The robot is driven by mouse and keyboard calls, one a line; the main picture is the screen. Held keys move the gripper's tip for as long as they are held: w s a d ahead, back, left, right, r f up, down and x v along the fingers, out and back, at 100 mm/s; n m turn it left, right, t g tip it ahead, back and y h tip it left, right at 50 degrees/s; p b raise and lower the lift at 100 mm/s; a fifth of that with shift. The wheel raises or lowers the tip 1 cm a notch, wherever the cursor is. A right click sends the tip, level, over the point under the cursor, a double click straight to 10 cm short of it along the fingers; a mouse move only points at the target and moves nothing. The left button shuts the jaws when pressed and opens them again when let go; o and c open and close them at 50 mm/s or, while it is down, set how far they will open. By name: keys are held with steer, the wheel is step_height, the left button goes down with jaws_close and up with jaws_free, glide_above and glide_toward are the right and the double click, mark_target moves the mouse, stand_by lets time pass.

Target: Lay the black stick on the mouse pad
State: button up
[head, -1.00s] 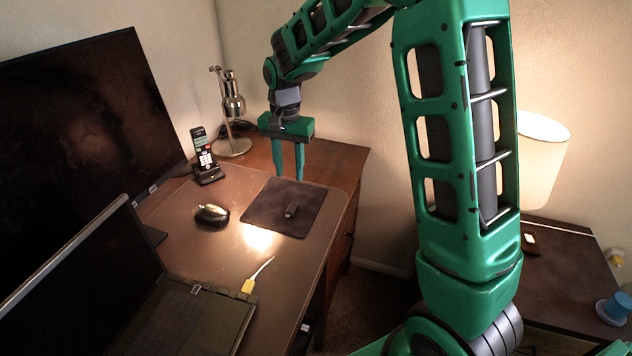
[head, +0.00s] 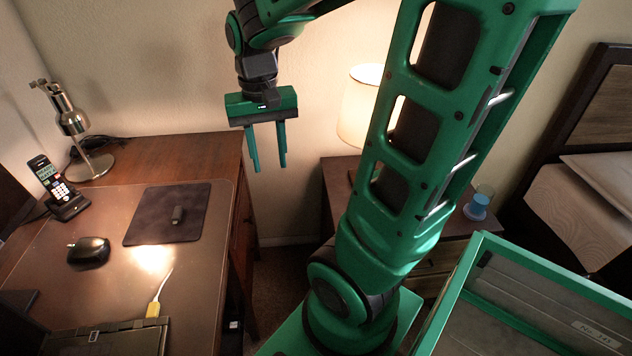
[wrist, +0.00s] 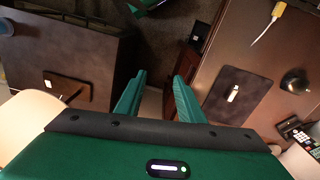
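My gripper (head: 269,168) is raised to the right of the desk, clear of the pad and stick. Its two green fingers are apart with nothing between them; the wrist view shows the same gap between the fingertips (wrist: 160,80).
A computer mouse (head: 88,252), a cordless phone (head: 62,195) and a metal lamp (head: 72,120) stand on the desk (head: 190,290). A yellow-ended cable (head: 154,308) lies at the front. A nightstand (head: 335,180) with a lit lamp stands beyond the gap right of the desk.

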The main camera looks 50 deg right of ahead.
steer(key=s+d+f, duration=0.1)
steer(key=s, duration=1.2)
steer(key=shift+d+f+n+y, duration=0.25)
steer(key=shift+d+n+y, duration=0.05)
steer(key=shift+n, duration=0.1)
steer(key=shift+w, duration=0.1)
